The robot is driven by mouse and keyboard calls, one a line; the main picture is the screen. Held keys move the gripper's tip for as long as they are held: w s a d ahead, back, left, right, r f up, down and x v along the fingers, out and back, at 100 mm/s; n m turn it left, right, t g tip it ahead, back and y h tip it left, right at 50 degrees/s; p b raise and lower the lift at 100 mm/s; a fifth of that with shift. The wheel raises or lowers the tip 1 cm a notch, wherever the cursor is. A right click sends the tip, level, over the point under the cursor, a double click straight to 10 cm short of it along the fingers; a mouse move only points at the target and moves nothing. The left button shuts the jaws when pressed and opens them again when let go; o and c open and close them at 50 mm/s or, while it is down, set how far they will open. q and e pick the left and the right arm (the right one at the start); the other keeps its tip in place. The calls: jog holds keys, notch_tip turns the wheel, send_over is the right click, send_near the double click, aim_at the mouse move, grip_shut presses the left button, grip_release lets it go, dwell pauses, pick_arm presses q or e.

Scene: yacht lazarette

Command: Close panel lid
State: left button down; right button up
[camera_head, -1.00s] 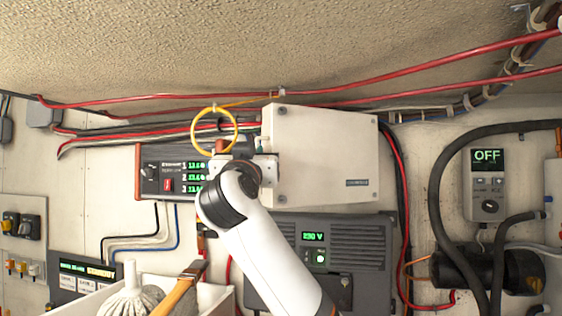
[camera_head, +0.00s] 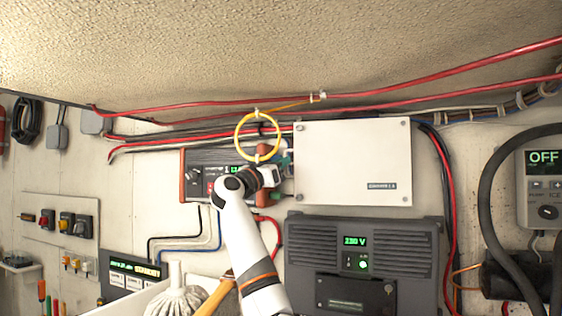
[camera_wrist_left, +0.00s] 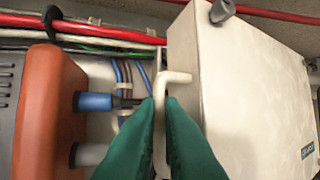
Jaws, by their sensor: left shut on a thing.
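The cream panel lid (camera_head: 350,160) with dark corner screws faces me almost squarely on the wall box in the head view. It fills the right of the left wrist view (camera_wrist_left: 260,90), its side edge showing. I cannot tell if a gap remains behind it. My left gripper (camera_head: 284,172) is at the lid's left edge. In the left wrist view its green fingers (camera_wrist_left: 162,105) are shut on a cream bent handle (camera_wrist_left: 174,77) beside that edge. The fingers hide the handle's lower part. My right gripper is out of view.
An orange-ended meter unit (camera_head: 190,170) sits close left of my gripper. A yellow ring (camera_head: 237,137) hangs above it. Red cables (camera_head: 220,103) run overhead. A grey inverter (camera_head: 300,250) is below the lid. A bin holding a mop (camera_head: 175,298) stands at bottom left.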

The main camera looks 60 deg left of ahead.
pick_arm(q)
jog(key=shift+a+r, duration=0.1)
jog(key=shift+a, duration=0.2)
jog(key=c, duration=1.8)
grip_release()
jog(key=shift+s, duration=0.2)
jog(key=shift+w, duration=0.15)
jog(key=b+v, duration=0.7)
jog(key=v, duration=0.5)
